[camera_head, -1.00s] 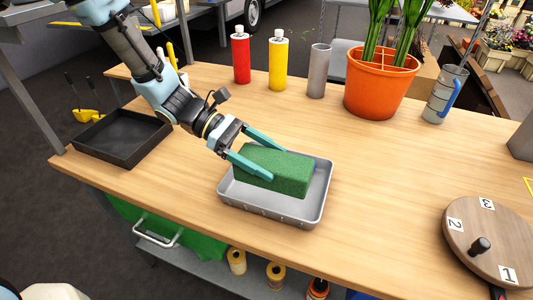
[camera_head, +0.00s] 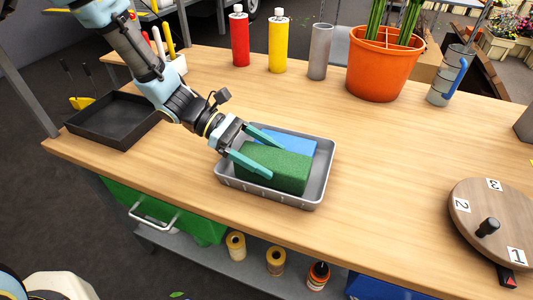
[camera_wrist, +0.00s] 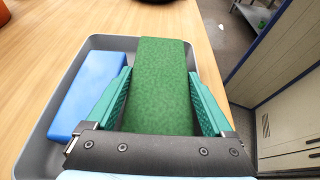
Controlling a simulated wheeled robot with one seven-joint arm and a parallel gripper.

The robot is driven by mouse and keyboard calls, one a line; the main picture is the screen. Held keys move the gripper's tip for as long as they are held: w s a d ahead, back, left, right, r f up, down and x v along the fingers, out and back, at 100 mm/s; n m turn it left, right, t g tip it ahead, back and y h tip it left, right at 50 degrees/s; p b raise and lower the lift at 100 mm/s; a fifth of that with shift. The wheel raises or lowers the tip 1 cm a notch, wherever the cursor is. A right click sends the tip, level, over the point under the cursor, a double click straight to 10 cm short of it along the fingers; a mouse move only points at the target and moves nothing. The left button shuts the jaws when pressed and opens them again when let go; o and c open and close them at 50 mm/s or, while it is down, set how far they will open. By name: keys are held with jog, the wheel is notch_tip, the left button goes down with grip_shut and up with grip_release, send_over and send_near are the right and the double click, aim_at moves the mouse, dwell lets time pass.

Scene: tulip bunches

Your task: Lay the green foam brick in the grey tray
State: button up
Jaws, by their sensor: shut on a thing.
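The green foam brick (camera_head: 272,172) is held between the two teal fingers of my gripper (camera_head: 276,160). It is in the near part of the grey tray (camera_head: 323,186); whether its underside touches the tray floor is hidden. A blue brick (camera_head: 299,143) lies in the same tray, on the far side of the green one. In the wrist view, the green brick (camera_wrist: 163,85) fills the space between the fingers, with the blue brick (camera_wrist: 92,92) to its left inside the tray (camera_wrist: 112,43).
A black tray (camera_head: 110,120) lies to the left. Red (camera_head: 239,38) and yellow (camera_head: 278,45) bottles, a grey cylinder (camera_head: 319,52), an orange pot (camera_head: 381,68) and a mug (camera_head: 449,78) stand at the back. A numbered turntable (camera_head: 500,215) is at right. The table right of the tray is clear.

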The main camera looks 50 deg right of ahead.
jog(key=o, duration=1.1)
jog(key=shift+c, duration=0.2)
jog(key=b+v, duration=0.1)
jog(key=v, duration=1)
jog(key=shift+b, duration=0.35)
jog(key=w+a+r+m+t+y, duration=0.1)
jog(key=w+a+t, duration=0.3)
jog(key=a, duration=0.8)
jog(key=w+a+r+m+t+y+p, duration=0.1)
jog(key=w+a+t, duration=0.4)
jog(key=a, duration=0.8)
jog(key=w+a+r+m+t+y+p, duration=0.1)
jog(key=w+a+t, duration=0.4)
jog(key=a, duration=0.8)
jog(key=shift+w+r+m+y, duration=0.6)
jog(key=shift+w+m, duration=0.35)
jog(key=shift+m, duration=0.05)
